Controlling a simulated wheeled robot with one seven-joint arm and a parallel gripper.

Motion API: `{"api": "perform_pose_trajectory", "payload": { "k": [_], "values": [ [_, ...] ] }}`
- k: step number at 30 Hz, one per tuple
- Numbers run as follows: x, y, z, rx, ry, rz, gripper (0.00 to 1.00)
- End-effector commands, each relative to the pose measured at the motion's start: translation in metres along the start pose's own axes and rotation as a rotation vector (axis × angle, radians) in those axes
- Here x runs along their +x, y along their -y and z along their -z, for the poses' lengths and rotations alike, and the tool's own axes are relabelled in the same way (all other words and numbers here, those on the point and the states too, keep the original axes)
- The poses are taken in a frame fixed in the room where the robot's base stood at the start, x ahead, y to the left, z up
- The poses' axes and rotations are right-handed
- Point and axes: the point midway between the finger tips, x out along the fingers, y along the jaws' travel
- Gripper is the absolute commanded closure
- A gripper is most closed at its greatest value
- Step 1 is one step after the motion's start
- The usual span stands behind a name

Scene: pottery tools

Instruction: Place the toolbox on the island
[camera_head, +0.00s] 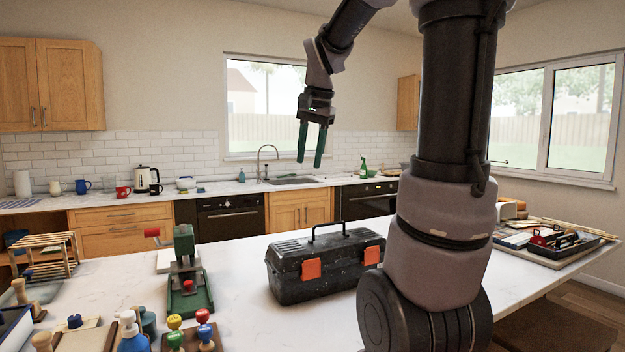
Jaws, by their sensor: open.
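A black toolbox (320,264) with orange latches and a raised black handle stands upright on the white marble-topped island (240,318) in the foreground. Its lid looks shut. My gripper (311,160) hangs in the air above and beyond the toolbox, fingers pointing down. Its two green fingers are apart with nothing between them. My arm hides the island to the right of the toolbox and may cover part of the toolbox's right end.
A green press with a red handle (185,270) stands left of the toolbox. Colourful stamps (190,335), a blue bottle (132,335) and a wooden rack (45,255) crowd the left. A tool tray (555,243) lies at the right. Counter, sink (292,180) and ovens line the back wall.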

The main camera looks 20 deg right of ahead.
Motion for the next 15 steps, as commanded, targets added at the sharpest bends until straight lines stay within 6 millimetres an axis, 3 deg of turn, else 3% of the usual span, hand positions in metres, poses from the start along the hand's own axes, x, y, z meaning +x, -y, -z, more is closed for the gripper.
{"api": "perform_pose_trajectory", "payload": {
  "k": [1, 6, 10, 15],
  "values": [
    [-0.009, -0.01, -0.025, -0.067, -0.023, 0.044, 0.57],
    [-0.017, -0.042, -0.089, -0.279, -0.098, 0.176, 0.57],
    [-0.013, -0.063, -0.123, -0.396, -0.151, 0.251, 0.57],
    [-0.007, -0.077, -0.144, -0.473, -0.189, 0.302, 0.57]
  ]
}}
